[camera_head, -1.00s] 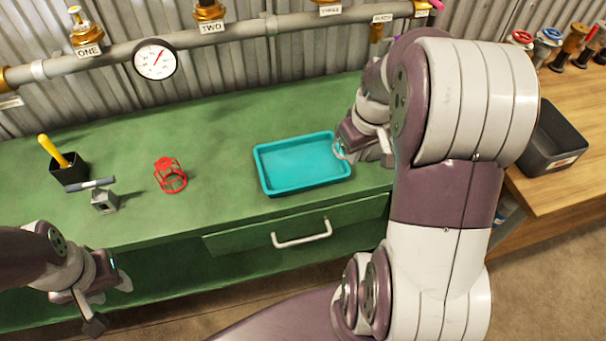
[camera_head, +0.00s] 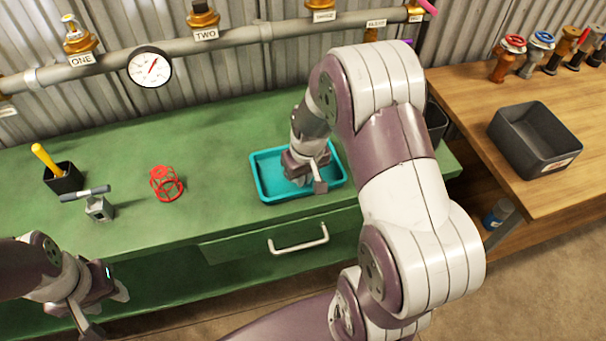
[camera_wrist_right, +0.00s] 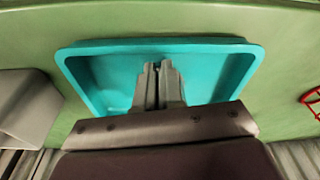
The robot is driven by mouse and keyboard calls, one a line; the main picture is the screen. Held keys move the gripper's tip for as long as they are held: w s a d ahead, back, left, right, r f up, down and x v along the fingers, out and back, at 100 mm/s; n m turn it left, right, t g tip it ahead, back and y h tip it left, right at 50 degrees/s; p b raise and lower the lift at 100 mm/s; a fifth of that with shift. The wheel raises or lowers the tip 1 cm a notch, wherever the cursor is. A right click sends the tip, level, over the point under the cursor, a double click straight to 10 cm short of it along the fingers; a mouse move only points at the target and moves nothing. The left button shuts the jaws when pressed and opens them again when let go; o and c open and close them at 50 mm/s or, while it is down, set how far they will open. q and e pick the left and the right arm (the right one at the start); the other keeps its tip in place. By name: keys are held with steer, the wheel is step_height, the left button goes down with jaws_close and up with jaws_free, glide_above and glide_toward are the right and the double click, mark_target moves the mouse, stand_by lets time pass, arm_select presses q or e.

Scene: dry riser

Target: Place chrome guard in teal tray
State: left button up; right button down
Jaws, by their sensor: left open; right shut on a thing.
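The teal tray (camera_head: 268,177) lies on the green bench; it also shows in the right wrist view (camera_wrist_right: 85,75). My right gripper (camera_head: 308,182) is over the tray, pointing down into it. In the right wrist view its fingertips (camera_wrist_right: 157,68) are close together, shut on a thin thing that is mostly hidden, taken to be the chrome guard. I cannot tell whether that thing touches the tray floor. My left gripper (camera_head: 106,308) is open and empty, low at the left in front of the bench.
A red cage-like guard (camera_head: 166,184) stands left of the tray. Further left are a grey block with a bar (camera_head: 98,207) and a black holder with a yellow handle (camera_head: 63,179). A pipe with a gauge (camera_head: 150,67) runs behind. A black bin (camera_head: 535,140) sits on the wooden table.

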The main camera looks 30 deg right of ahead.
steer(key=c, duration=1.3)
jaws_free()
steer(key=shift+f, duration=0.15)
steer(key=shift+o, duration=0.2)
steer(key=shift+r, duration=0.35)
step_height(320, 180, up, 11)
steer(key=s+p, duration=0.1)
steer(key=s, duration=0.1)
steer(key=s+a+f, duration=0.2)
steer(key=s+a, duration=0.5)
steer(key=s, duration=0.1)
steer(key=shift+s+a+f+n, duration=0.25)
steer(key=shift+a+f+n, duration=0.05)
steer(key=shift+a+f, duration=0.1)
